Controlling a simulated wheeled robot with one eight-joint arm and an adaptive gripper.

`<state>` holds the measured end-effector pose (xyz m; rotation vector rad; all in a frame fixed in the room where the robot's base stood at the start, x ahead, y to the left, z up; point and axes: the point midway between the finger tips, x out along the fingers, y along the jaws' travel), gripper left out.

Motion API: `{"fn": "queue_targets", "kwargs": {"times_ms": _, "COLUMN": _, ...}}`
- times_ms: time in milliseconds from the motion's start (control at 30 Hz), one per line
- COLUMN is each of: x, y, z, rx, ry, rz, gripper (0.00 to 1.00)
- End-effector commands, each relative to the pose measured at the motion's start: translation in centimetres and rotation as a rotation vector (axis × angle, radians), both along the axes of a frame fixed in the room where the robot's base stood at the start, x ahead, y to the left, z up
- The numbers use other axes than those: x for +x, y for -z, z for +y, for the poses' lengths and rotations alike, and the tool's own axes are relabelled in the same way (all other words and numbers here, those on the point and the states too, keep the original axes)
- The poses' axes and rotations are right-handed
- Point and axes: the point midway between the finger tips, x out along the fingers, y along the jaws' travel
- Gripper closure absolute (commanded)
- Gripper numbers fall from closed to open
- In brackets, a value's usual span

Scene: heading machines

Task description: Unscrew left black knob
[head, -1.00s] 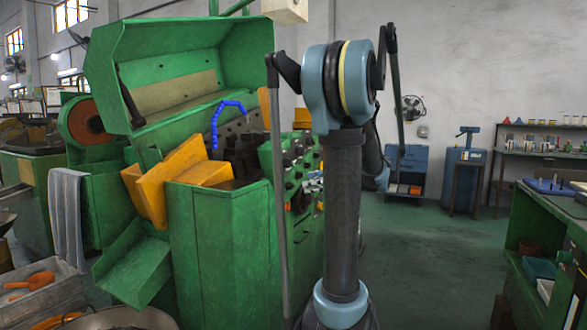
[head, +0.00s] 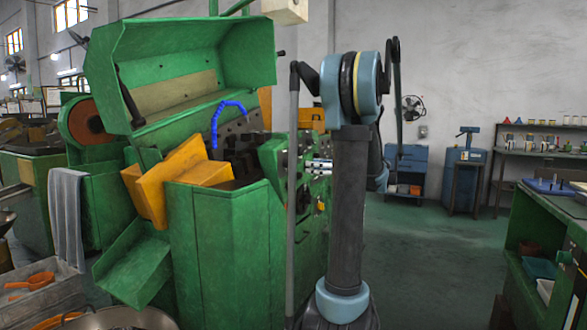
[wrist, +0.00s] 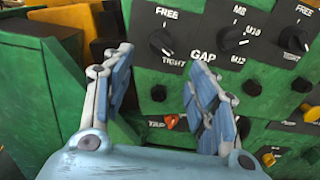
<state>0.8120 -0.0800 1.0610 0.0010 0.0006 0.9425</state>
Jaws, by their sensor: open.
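The left black knob (wrist: 161,42) sits on a dark plate marked FREE and TIGHT on the green machine panel, in the upper middle of the wrist view. My gripper (wrist: 163,62) is open, and its two blue-grey fingers are spread with the knob showing between and just beyond their tips. Nothing is held between them. I cannot tell the exact gap from the fingertips to the knob. In the head view my gripper is hidden behind my arm and the machine.
A middle black knob (wrist: 234,42) and a right black knob (wrist: 294,39) are on the same panel. Below are an orange-red knob (wrist: 172,121) and a yellow knob (wrist: 268,159).

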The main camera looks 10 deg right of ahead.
Motion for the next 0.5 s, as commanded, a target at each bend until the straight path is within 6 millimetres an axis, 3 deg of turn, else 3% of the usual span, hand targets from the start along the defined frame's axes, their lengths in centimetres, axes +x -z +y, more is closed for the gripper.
{"fn": "queue_targets", "kwargs": {"times_ms": 500, "x": 4.6, "y": 0.0, "z": 6.5, "rx": 0.0, "ry": -0.003, "rz": 0.0, "gripper": 0.47}}
